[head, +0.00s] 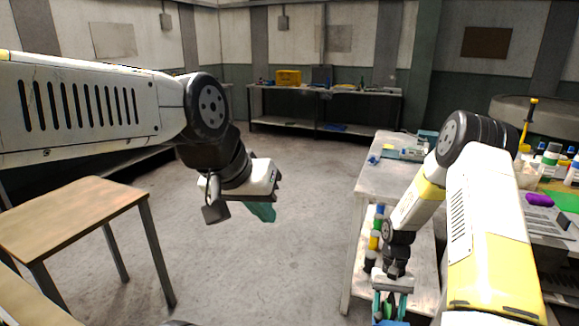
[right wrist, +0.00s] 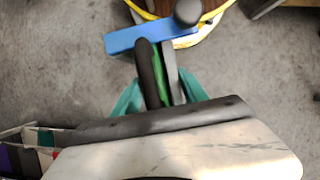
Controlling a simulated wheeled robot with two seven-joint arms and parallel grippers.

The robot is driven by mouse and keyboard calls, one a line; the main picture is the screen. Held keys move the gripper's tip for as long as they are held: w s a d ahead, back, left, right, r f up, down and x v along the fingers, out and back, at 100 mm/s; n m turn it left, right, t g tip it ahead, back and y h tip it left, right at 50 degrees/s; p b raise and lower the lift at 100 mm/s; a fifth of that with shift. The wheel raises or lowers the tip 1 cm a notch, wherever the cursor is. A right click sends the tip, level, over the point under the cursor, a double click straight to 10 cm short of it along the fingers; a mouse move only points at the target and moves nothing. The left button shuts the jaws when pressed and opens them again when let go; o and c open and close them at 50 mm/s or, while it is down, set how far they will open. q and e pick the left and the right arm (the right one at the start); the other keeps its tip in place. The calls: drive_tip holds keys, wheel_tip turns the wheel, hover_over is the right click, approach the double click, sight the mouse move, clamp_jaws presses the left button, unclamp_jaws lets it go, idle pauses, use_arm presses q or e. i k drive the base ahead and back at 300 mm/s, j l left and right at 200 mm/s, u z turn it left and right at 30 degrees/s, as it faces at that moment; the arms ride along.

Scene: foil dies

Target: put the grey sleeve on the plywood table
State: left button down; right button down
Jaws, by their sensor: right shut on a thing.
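The plywood table (head: 75,215) stands at the left of the head view, its top bare. My right gripper (head: 388,303) points down at the bottom of the head view. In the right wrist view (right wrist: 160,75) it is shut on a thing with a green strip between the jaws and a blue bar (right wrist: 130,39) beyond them. A dark grey rounded knob (right wrist: 187,12) shows at the bar's end. I cannot make out the grey sleeve for certain. My left gripper (head: 262,210), with teal fingers, hangs empty-looking over the floor; its opening cannot be judged.
A pale workbench (head: 385,165) stands right of centre, with several bottles (head: 374,240) on its lower shelf. A cluttered bench is at the far right. A long bench (head: 325,92) with a yellow crate (head: 288,77) lines the back wall. The middle floor is clear.

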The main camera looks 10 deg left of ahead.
sight(68, 209)
drive_tip(key=i+j+u, duration=0.15)
drive_tip(key=i+u, duration=0.65)
drive_tip(key=u, duration=0.15)
drive_tip(key=i+l+u, duration=0.15)
drive_tip(key=i+u, duration=0.35)
drive_tip(key=k, duration=0.1)
